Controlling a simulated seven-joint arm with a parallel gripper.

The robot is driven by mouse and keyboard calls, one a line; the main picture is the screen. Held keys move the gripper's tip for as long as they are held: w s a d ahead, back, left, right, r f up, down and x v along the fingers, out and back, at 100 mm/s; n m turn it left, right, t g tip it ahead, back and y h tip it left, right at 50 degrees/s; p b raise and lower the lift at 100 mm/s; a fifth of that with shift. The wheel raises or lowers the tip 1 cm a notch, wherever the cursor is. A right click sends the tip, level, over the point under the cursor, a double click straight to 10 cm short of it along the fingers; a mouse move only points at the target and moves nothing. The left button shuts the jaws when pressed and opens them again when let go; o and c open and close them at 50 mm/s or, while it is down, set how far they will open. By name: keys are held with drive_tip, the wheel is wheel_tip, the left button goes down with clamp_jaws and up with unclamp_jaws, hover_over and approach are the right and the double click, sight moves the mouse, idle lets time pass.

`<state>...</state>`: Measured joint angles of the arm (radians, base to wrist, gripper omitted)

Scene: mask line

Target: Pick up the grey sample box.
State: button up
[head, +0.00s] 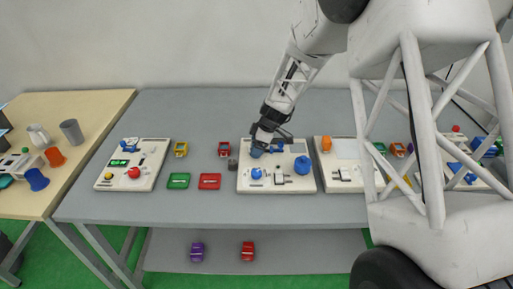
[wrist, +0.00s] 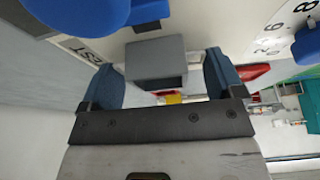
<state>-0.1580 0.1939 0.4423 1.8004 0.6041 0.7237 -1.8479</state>
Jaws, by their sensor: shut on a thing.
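The grey sample box (wrist: 155,58) is a plain block. In the wrist view it sits between the two blue-padded fingers of my gripper (wrist: 163,72), which is shut on it. A thin gap seems to show beside the right finger. In the head view my gripper (head: 259,148) is low over the back left part of the white panel (head: 245,186). There the box is not clearly visible, hidden by my gripper. I cannot tell whether it touches the panel.
Blue knobs (head: 302,165) (head: 256,173) stand on the same panel. A small dark grey piece (head: 233,165) lies by its left edge. Red (head: 209,181) and green (head: 178,181) trays lie further left. Another panel (head: 330,180) stands close on the right.

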sight(253, 145)
drive_tip(key=shift+r, duration=0.15)
drive_tip(key=shift+r, duration=1.5)
drive_tip(key=shift+s+r, duration=0.15)
drive_tip(key=shift+s, duration=0.2)
drive_tip(key=s+d, duration=0.1)
drive_tip(key=s, duration=0.4)
drive_tip(key=s+d+r, duration=0.1)
drive_tip(key=s, duration=0.4)
drive_tip(key=s+d, duration=0.1)
drive_tip(key=s, duration=0.4)
drive_tip(key=shift+d+r, duration=0.2)
drive_tip(key=shift+d, duration=0.2)
drive_tip(key=shift+a, duration=0.15)
drive_tip(key=s+a, duration=0.1)
drive_tip(key=a, duration=0.2)
drive_tip(key=s+a, duration=0.2)
drive_tip(key=a, duration=0.2)
drive_tip(key=s+a, duration=0.2)
drive_tip(key=a, duration=0.2)
drive_tip(key=shift+a+f, duration=0.2)
drive_tip(key=shift+f, duration=0.15)
drive_tip(key=s+a, duration=0.2)
drive_tip(key=a, duration=0.1)
drive_tip(key=s+a, duration=0.2)
drive_tip(key=a, duration=0.1)
drive_tip(key=s+a, duration=0.2)
drive_tip(key=a, duration=0.1)
drive_tip(key=shift+s+a+f, duration=0.3)
drive_tip(key=shift+s, duration=0.05)
drive_tip(key=shift+w, duration=0.15)
